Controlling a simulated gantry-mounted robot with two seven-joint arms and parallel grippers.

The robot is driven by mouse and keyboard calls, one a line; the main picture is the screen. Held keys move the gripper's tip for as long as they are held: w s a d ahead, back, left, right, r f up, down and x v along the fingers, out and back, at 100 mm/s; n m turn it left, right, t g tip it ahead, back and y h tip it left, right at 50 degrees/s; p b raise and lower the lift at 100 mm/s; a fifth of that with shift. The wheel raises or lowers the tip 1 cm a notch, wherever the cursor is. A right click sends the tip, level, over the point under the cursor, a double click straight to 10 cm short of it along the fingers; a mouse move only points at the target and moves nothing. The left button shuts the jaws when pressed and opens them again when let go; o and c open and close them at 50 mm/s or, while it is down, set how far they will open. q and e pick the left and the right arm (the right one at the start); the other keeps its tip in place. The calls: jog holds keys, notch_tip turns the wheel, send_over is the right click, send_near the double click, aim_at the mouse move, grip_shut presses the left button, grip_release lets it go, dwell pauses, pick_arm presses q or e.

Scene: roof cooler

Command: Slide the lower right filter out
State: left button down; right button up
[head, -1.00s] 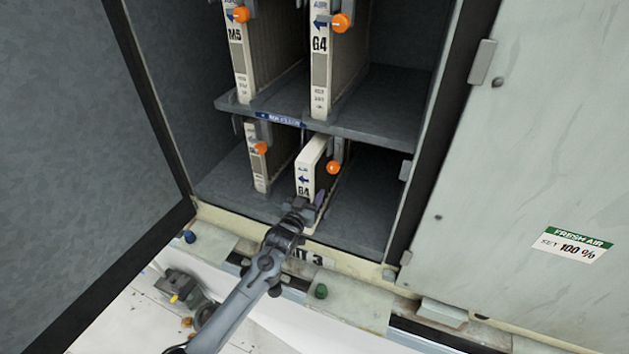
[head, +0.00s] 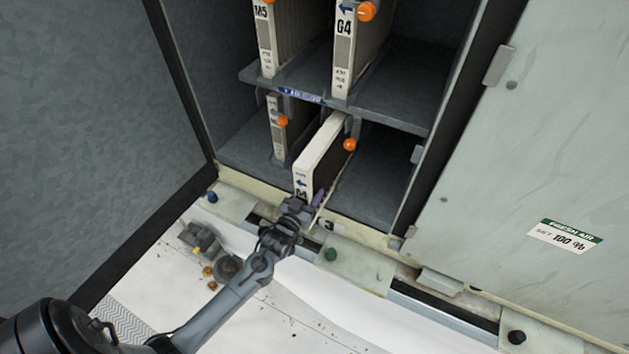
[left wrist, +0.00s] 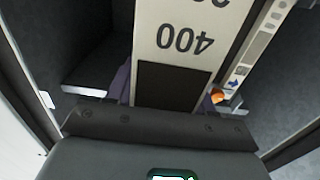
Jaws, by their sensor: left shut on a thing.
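The lower right filter (head: 318,158) is a cream-framed panel with a blue arrow on its front edge. It juts partway out of the lower compartment toward me. My left gripper (head: 301,208) is shut on the lower front of this filter. In the left wrist view the filter (left wrist: 187,35) shows large upside-down "400" lettering and a dark patch close in front of my gripper (left wrist: 165,115); the fingertips' contact is hidden there. An orange knob (head: 349,144) on a grey latch stands beside the filter, to its right. My right gripper is not in view.
The lower left filter (head: 278,130) stands in its slot with an orange knob. Two upper filters, M5 (head: 266,40) and G4 (head: 345,45), stand on the shelf (head: 395,107). The open door (head: 80,120) bounds the left. The lower compartment is clear to the right (head: 375,190).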

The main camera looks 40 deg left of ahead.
pick_arm(q)
jog(key=p+v, duration=0.9)
jog(key=v, duration=1.5)
jog(key=shift+r+p, duration=0.3)
jog(key=shift+p, duration=0.1)
jog(key=shift+s, duration=0.1)
